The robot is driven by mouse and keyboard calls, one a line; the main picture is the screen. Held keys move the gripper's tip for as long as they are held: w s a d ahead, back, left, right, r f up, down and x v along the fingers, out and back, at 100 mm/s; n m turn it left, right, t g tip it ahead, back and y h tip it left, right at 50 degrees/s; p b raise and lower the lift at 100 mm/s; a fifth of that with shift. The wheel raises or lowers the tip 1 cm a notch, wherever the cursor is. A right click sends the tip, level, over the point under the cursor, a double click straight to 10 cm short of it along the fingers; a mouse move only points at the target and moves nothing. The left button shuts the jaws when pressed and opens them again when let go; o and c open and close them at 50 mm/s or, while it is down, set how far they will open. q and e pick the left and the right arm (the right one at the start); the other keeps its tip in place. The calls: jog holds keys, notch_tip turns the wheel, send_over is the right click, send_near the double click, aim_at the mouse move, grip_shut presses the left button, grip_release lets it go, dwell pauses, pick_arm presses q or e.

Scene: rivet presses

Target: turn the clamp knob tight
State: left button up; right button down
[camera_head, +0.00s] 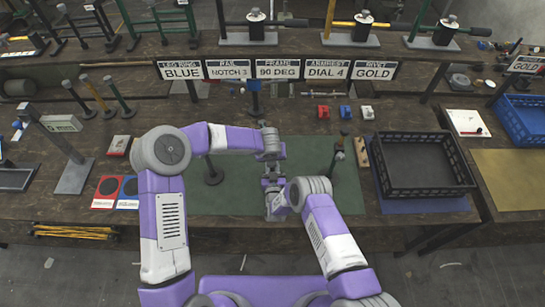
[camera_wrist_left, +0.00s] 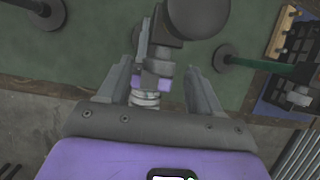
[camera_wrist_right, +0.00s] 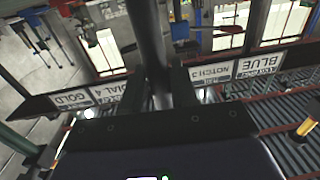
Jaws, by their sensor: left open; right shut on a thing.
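My two arms meet over the green mat (camera_head: 315,185) in the head view and hide most of what stands between them. In the left wrist view, my left gripper (camera_wrist_left: 163,88) is open, its fingers on either side of a grey jointed part. A dark round knob-like part (camera_wrist_left: 198,16) sits just beyond the fingertips; I cannot tell whether it is the clamp knob. My right gripper (camera_wrist_right: 158,92) is shut on a dark upright bar (camera_wrist_right: 147,35) in the right wrist view. What the bar belongs to is hidden.
A dark post (camera_head: 213,174) and a green post (camera_head: 337,158) stand on round bases at either side of my grippers. A black crate (camera_head: 425,165) stands to the right, and a blue crate (camera_head: 525,120) beyond it. Label signs (camera_head: 278,69) line the back.

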pick_arm(q)
jog(key=shift+w+f, duration=0.15)
jog(key=shift+f, duration=0.2)
jog(key=shift+c, duration=0.4)
jog(key=c, duration=1)
jog(key=shift+o, duration=0.2)
jog(key=shift+d+y, duration=0.1)
jog(key=shift+y, duration=0.2)
jog(key=y, duration=0.3)
jog(key=d+m+y, duration=0.1)
jog(key=y, duration=0.2)
jog(key=m+y, duration=0.1)
jog(key=y, duration=0.2)
jog(key=shift+d+f+y, duration=0.2)
jog(key=shift+f+y, duration=0.1)
jog(key=shift+f, duration=0.1)
